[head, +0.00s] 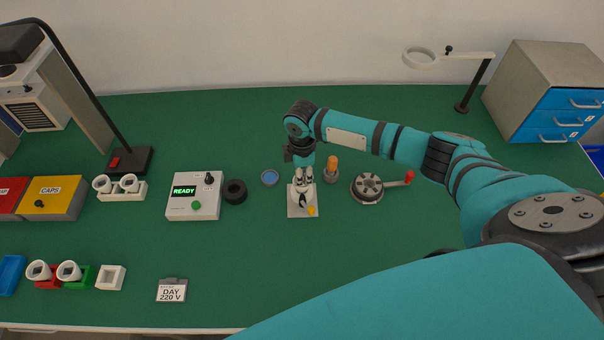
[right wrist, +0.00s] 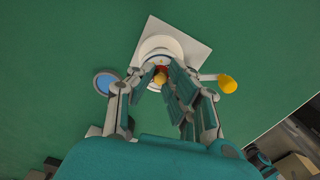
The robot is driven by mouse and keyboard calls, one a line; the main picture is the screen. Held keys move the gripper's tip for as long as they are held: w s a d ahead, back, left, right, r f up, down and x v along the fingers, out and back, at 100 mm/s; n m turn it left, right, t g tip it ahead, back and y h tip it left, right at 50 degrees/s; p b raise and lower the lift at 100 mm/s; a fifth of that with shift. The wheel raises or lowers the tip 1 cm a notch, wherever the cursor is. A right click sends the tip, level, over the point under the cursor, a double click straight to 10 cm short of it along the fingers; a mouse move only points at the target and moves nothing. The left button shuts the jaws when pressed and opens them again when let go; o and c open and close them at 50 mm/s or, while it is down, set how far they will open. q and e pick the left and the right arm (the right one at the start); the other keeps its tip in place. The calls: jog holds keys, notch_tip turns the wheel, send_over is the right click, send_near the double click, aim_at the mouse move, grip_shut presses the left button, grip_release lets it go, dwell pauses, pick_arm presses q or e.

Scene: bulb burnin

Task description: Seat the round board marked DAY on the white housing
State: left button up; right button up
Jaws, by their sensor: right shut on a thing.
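My right gripper (head: 303,181) points down over a white square fixture (head: 293,212) with a yellow-tipped lever (head: 311,211). In the right wrist view the gripper (right wrist: 165,80) is shut on a small round piece, apparently the board (right wrist: 161,72), with red and yellow parts showing between the fingers. The fingers hide most of it, and no DAY marking can be read. The white round housing (right wrist: 160,45) stands on the fixture directly under the fingers. I cannot tell whether the board touches the housing. My left gripper is not in view.
A tester reading READY (head: 194,199) is left. A DAY 220 V card (head: 171,291) lies in front. The front middle mat is clear.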

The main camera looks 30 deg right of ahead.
jog(key=shift+r+p, duration=0.1)
jog(key=shift+p, duration=0.45)
dwell(0.5)
jog(key=shift+f, duration=0.2)
dwell(1.1)
jog(key=shift+r+p, duration=0.2)
jog(key=shift+p, duration=0.6)
dwell(0.3)
jog(key=o, duration=0.8)
